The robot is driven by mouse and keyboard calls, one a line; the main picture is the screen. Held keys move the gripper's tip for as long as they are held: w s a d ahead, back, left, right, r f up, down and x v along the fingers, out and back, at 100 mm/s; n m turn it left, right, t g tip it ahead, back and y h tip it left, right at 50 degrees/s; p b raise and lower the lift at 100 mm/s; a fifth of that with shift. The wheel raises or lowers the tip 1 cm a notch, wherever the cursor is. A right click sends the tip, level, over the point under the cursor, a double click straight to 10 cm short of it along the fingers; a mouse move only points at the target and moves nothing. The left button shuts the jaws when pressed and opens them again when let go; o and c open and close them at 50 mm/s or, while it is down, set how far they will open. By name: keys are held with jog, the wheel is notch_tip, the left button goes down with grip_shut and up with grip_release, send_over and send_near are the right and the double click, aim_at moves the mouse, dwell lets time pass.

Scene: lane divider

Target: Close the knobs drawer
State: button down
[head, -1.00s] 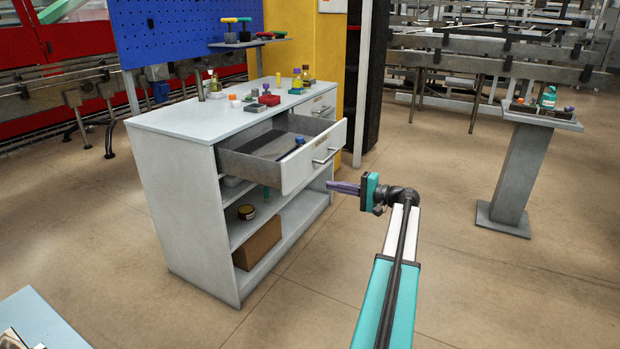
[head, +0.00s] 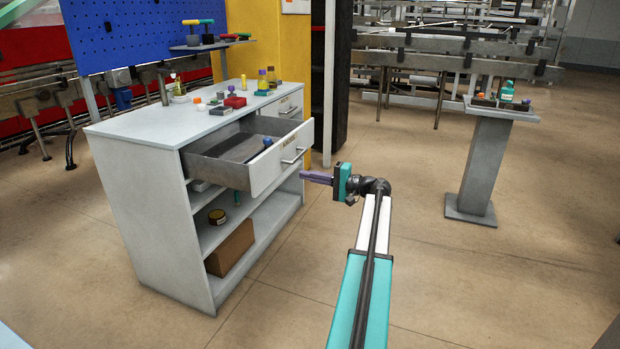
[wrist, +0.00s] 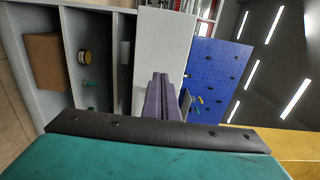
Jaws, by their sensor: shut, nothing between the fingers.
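The knobs drawer (head: 277,168) stands pulled out of the grey cabinet (head: 140,190), with a label and a bar handle (head: 293,155) on its light front. A dark item and a blue-capped thing lie inside it. My gripper (head: 304,176) is shut and empty, its purple fingers pointing left, close to the drawer front near its lower edge. I cannot tell from the head view whether they touch. In the wrist view the shut fingers (wrist: 160,95) point at the pale drawer front (wrist: 163,50).
A second drawer (head: 292,105), near the yellow column, looks shut. Small bottles and blocks stand on the cabinet top (head: 150,125). Open shelves below hold a brown box (head: 230,248) and a round tin (head: 217,216). A grey pedestal (head: 482,170) stands at the right. The floor between is clear.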

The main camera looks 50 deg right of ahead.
send_near(270, 168)
jog(key=x, duration=0.5)
jog(key=shift+w+d, duration=0.15)
jog(key=shift+w, duration=0.5)
